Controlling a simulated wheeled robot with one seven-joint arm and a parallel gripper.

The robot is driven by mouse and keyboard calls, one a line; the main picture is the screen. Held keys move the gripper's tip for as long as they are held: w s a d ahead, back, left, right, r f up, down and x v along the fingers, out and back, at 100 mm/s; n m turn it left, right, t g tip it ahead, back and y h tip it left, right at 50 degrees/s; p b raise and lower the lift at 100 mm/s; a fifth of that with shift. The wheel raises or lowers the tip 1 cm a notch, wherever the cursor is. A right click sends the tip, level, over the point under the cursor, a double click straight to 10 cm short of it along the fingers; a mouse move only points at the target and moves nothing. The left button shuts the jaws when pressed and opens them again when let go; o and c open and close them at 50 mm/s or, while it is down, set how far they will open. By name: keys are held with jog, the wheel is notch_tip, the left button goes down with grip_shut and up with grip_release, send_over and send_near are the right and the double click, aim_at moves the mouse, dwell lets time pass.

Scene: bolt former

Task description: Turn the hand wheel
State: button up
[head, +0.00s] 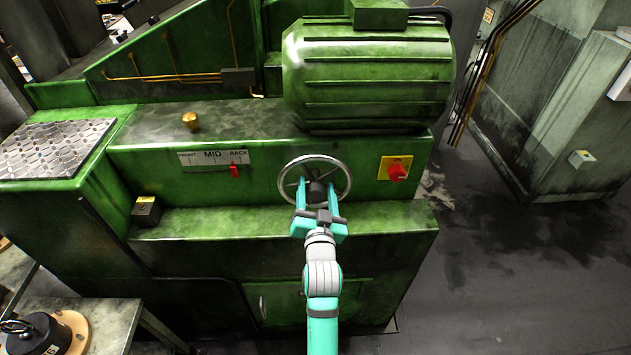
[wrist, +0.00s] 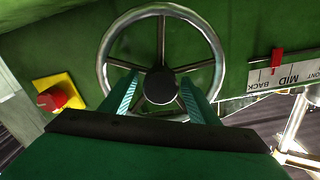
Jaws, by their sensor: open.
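The hand wheel (head: 345,170) has a silver rim, thin spokes and a dark hub, and is mounted on the front of the green machine. It fills the upper middle of the wrist view (wrist: 216,48). My gripper (head: 318,190), with teal fingers, is in front of the wheel, level with its hub. In the wrist view my gripper (wrist: 160,84) is open, with one finger on each side of the hub and both inside the rim's outline. Whether the fingertips touch the hub or spokes, I cannot tell. The lower rim is partly hidden by my gripper.
A red switch on a yellow plate (head: 396,168) is right of the wheel. A large ribbed green housing (head: 368,78) overhangs above. Open floor (head: 530,260) lies right.

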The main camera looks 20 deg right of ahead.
aim_at(315, 182)
jog(key=shift+x, duration=1.75)
jog(key=shift+s+d, duration=0.15)
jog(key=shift+a, duration=0.4)
grip_shut()
jog(key=shift+d, duration=0.1)
